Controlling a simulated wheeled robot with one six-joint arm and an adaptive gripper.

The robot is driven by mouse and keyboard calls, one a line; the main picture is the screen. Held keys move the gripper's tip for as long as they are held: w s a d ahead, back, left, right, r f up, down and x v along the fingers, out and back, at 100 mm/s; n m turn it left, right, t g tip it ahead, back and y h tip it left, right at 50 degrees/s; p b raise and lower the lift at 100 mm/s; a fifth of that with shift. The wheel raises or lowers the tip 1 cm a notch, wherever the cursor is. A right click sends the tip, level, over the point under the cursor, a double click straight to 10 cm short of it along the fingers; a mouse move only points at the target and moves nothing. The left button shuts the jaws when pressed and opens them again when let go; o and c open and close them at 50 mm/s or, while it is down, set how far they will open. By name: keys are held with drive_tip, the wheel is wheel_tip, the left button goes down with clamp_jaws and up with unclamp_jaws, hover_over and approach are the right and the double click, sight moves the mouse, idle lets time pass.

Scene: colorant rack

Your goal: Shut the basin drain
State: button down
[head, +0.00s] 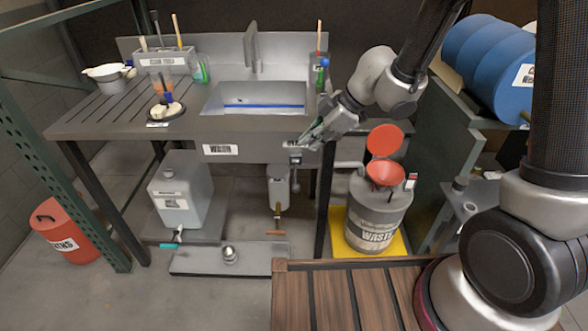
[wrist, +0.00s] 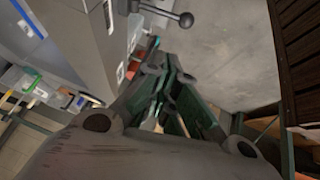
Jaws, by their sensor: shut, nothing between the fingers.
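The grey sink basin (head: 213,104) is set in the bench, with a blue line across its inside. A lever (head: 295,172) hangs below the basin's front right edge, under a small label plate, pointing down. Its dark ball knob (wrist: 185,19) shows at the top of the wrist view, with the metal shaft running left. A grey drain body (head: 278,187) hangs beneath the basin beside the lever. My gripper (head: 306,137) is shut and empty, at the basin's front right corner, above the lever and apart from its knob. In the wrist view, my gripper (wrist: 163,72) sits below the knob.
A grey waste drum (head: 376,218) with a red funnel and raised red lid stands on a yellow base at right. A white carboy (head: 180,195) stands at lower left. A wooden slatted surface (head: 345,295) is in front. Bottles and brushes stand beside the basin.

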hover_over(295, 176)
drive_tip(key=s, duration=0.2)
wheel_tip(295, 176, down, 8)
drive_tip(key=f, duration=0.3)
drive_tip(key=shift+w+a, duration=0.2)
drive_tip(key=shift+w, duration=0.2)
drive_tip(key=shift+w+f, duration=0.1)
drive_tip(key=shift+f, duration=0.35)
